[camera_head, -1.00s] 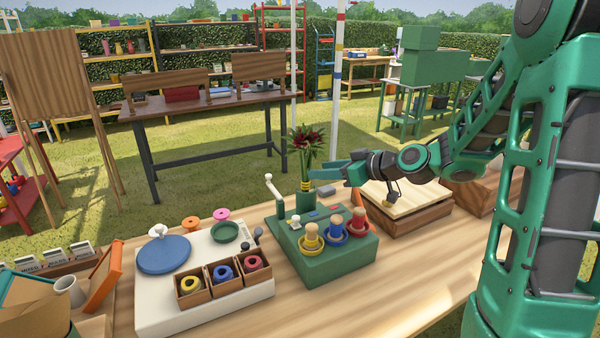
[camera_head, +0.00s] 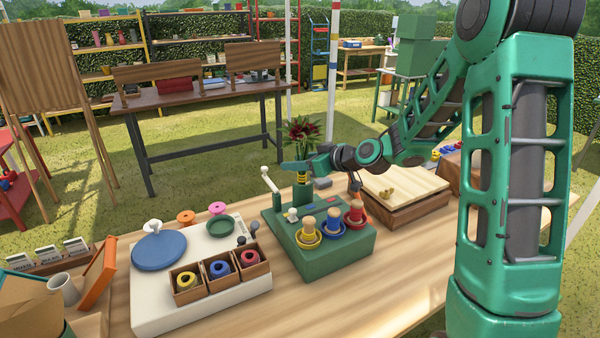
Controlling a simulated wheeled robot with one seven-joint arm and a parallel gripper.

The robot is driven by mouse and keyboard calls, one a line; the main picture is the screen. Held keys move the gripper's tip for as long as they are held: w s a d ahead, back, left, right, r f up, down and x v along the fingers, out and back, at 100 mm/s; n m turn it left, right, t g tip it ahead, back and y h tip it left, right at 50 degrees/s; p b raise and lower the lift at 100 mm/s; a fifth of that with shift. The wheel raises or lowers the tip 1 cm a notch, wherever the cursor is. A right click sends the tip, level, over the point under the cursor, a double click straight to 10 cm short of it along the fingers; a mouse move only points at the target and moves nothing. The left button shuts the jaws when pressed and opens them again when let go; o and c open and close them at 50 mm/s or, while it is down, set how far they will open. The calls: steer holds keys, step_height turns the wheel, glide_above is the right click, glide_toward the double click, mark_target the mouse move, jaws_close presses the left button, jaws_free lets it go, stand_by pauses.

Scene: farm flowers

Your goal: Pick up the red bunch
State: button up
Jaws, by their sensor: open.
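The red bunch (camera_head: 301,130) has dark red flowers and green leaves above stems with a yellow band. It stands upright at the back of the green stand (camera_head: 312,262), its stems going down to a green holder (camera_head: 302,196). My gripper (camera_head: 297,167) is open and level with the stems, just above the yellow band. Its green fingers reach across the stems from the right. The view does not show clearly whether both fingers are around the stems or touching them. The far finger is mostly hidden.
Three spools (camera_head: 333,220) and a white-handled crank (camera_head: 267,178) are on the green stand. A white board (camera_head: 150,315) with a blue disc (camera_head: 158,251) and wooden compartments lies to the left. A wooden box (camera_head: 400,215) stands to the right. Bare tabletop lies in front.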

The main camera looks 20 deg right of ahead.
steer(key=shift+x, duration=0.95)
steer(key=shift+s, duration=0.1)
jaws_close()
steer(key=shift+r, duration=0.15)
